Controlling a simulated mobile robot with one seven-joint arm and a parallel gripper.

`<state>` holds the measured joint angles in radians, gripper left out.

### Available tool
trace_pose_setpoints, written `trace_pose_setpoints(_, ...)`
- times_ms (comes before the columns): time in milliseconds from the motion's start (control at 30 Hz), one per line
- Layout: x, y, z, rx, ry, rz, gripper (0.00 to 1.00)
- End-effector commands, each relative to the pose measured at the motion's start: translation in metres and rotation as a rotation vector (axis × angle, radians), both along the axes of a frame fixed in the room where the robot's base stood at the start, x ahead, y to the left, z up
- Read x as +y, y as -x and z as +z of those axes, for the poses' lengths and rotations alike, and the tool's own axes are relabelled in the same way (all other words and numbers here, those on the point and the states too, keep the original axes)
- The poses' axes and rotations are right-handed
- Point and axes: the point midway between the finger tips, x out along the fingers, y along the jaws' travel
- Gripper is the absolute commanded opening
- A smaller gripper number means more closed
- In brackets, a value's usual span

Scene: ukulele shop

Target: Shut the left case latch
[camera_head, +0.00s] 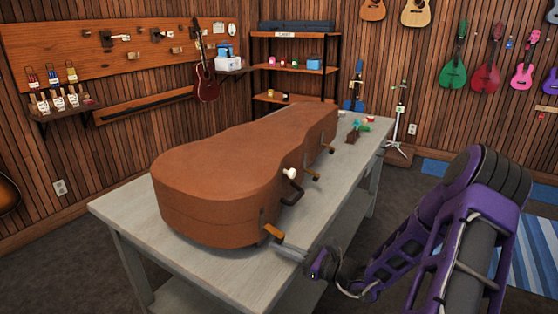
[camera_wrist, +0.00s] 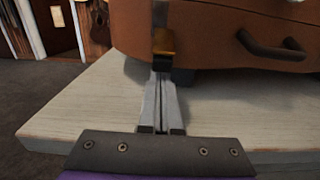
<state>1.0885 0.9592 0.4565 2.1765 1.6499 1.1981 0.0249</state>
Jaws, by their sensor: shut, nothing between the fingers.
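A brown instrument case (camera_head: 230,180) lies on a grey-white table with its lid down. The left case latch (camera_head: 272,232), brass-coloured, sits at the near end of the case's front side and sticks outward from it. It also shows in the wrist view (camera_wrist: 163,42), at the top centre. My gripper (camera_head: 281,249) is shut and empty, its grey fingertips just below and in front of this latch. The fingertips (camera_wrist: 163,78) point at the latch in the wrist view; I cannot tell whether they touch it.
A dark handle (camera_wrist: 270,46) stands out right of the latch.

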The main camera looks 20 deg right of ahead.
Motion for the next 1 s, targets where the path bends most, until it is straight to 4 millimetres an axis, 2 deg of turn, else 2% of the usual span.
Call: trace_pose_setpoints(1000, -0.006, 0.008, 0.04, 0.0, 0.0, 0.0, 0.0)
